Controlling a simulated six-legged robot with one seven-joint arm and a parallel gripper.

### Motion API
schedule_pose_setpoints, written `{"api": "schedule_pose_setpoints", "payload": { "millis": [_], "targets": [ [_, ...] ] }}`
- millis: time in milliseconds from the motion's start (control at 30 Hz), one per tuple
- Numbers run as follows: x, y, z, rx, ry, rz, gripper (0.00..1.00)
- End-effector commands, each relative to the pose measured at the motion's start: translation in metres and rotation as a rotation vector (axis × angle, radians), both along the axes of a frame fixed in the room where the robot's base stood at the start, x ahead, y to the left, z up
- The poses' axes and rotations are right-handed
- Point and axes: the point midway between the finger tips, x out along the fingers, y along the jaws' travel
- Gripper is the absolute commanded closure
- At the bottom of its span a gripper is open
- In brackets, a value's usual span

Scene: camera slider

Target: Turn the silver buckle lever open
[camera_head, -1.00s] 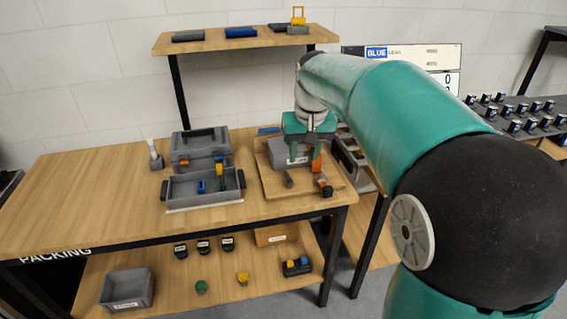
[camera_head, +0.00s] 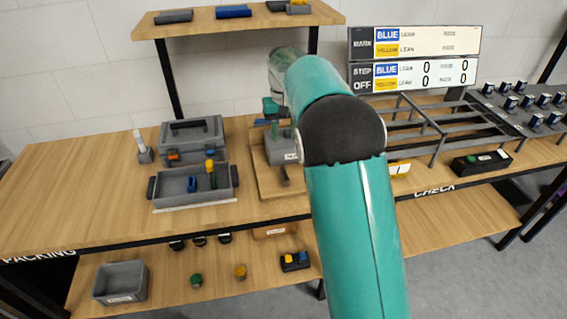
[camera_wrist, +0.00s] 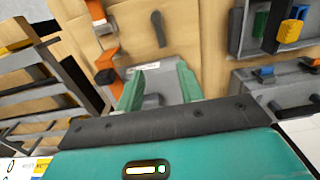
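A grey block (camera_head: 283,152) with a white label stands on a wooden board (camera_head: 264,184) on the bench. It also shows in the wrist view (camera_wrist: 160,74), partly between my fingers. I cannot clearly single out the silver buckle lever; a dark grey lever-shaped piece (camera_wrist: 158,28) lies on the board beyond the block. My gripper (camera_wrist: 160,80) is open, its two green fingers apart over the block. I cannot tell whether they touch it. In the head view, my gripper (camera_head: 274,128) is at the block's back left, and my arm hides the board's right part.
Orange clamp parts (camera_wrist: 106,62) stand left of the block in the wrist view. A grey toolbox (camera_head: 192,138) and an open tray (camera_head: 168,186) are left of the board. A dark metal rack (camera_head: 420,125) is at the right. The bench's left part is clear.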

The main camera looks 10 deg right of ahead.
Motion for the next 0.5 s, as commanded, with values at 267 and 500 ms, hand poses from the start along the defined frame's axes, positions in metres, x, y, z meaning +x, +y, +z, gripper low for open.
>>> {"api": "schedule_pose_setpoints", "payload": {
  "millis": [267, 500],
  "targets": [
    [-0.006, 0.002, -0.043, 0.001, 0.002, 0.001, 0.63],
    [-0.006, 0.001, -0.091, 0.001, 0.002, 0.003, 0.63]
  ]
}}
